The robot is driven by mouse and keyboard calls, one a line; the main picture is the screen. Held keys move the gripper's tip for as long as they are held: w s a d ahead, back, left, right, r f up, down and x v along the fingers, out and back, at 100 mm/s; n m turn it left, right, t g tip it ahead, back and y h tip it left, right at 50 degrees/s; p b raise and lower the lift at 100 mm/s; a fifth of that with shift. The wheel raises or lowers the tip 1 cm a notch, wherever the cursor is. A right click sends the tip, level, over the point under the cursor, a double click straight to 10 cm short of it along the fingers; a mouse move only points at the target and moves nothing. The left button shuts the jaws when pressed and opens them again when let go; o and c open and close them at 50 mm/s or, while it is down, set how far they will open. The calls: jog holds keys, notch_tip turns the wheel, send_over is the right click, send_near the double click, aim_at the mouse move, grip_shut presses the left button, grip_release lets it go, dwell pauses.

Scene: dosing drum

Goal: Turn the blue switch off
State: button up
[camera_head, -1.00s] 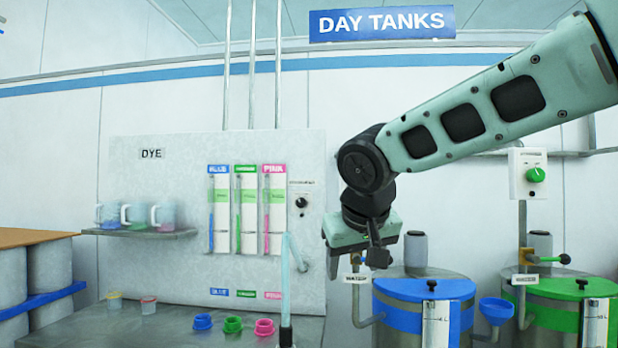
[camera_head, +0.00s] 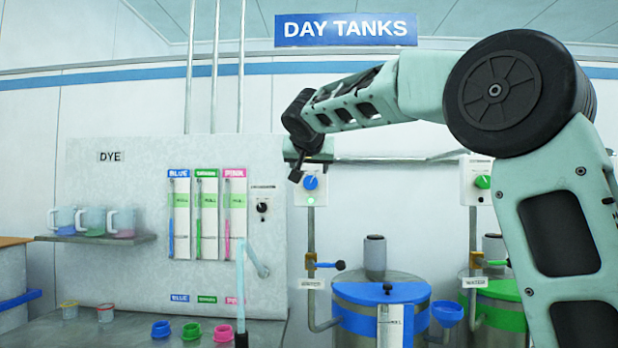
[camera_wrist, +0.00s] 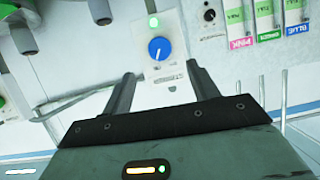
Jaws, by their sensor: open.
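The blue switch (camera_head: 310,182) is a round knob on a white wall box above the blue tank. A green light (camera_head: 310,200) shows just below it. In the wrist view, which is upside down, the blue switch (camera_wrist: 159,48) has a pale pointer mark, and the light looks lit green. My gripper (camera_head: 298,170) is up at the left side of the box in the head view. In the wrist view my gripper (camera_wrist: 160,72) is open and empty, its two fingers spread on either side of the line to the switch. The knob appears beyond the fingertips, apparently untouched.
A green knob (camera_head: 483,182) sits on a similar box to the right. The blue tank (camera_head: 355,292), with a blue valve handle (camera_head: 330,265), stands below. The dye panel (camera_head: 130,210) with a small black knob (camera_head: 262,207) is to the left.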

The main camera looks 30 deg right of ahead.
aim_at(311, 182)
jog(key=p+x, duration=0.2)
jog(key=x, duration=0.7)
jog(key=shift+w+d+f+p, duration=0.1)
jog(key=shift+w+d+p, duration=0.05)
jog(key=shift+p, duration=0.2)
jog(key=c, duration=1)
